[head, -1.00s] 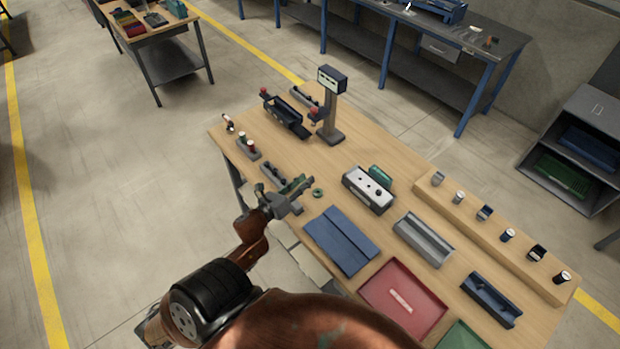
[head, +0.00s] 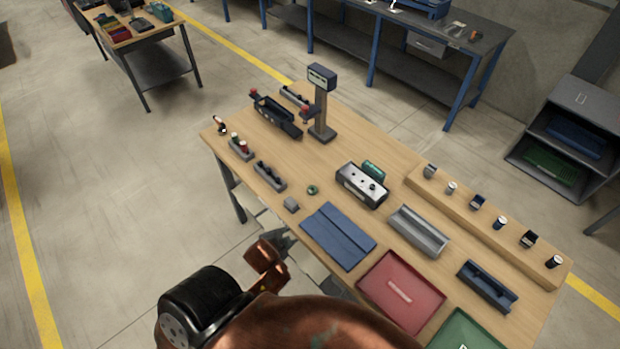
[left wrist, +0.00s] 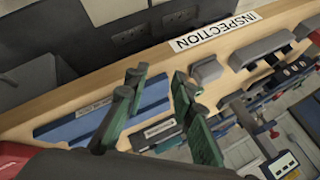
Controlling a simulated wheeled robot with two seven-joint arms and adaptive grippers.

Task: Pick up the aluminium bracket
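A small grey block, which looks like the aluminium bracket (head: 291,204), lies on the wooden table near its front edge, left of the blue mat (head: 338,236). In the left wrist view the bracket (left wrist: 206,71) shows near the table edge, just beyond and right of the fingertips. My left gripper (head: 281,237) is by the front edge of the table, on the near side of the bracket and apart from it. In the left wrist view its green-padded fingers (left wrist: 157,80) are spread with nothing between them. My right gripper is not in view.
A green ring (head: 313,190) and a dark grey holder (head: 270,176) lie close to the bracket. A white box with knobs (head: 361,186), a red tray (head: 402,291) and a post with a display (head: 322,105) stand further off. An INSPECTION label (left wrist: 216,32) marks the table edge.

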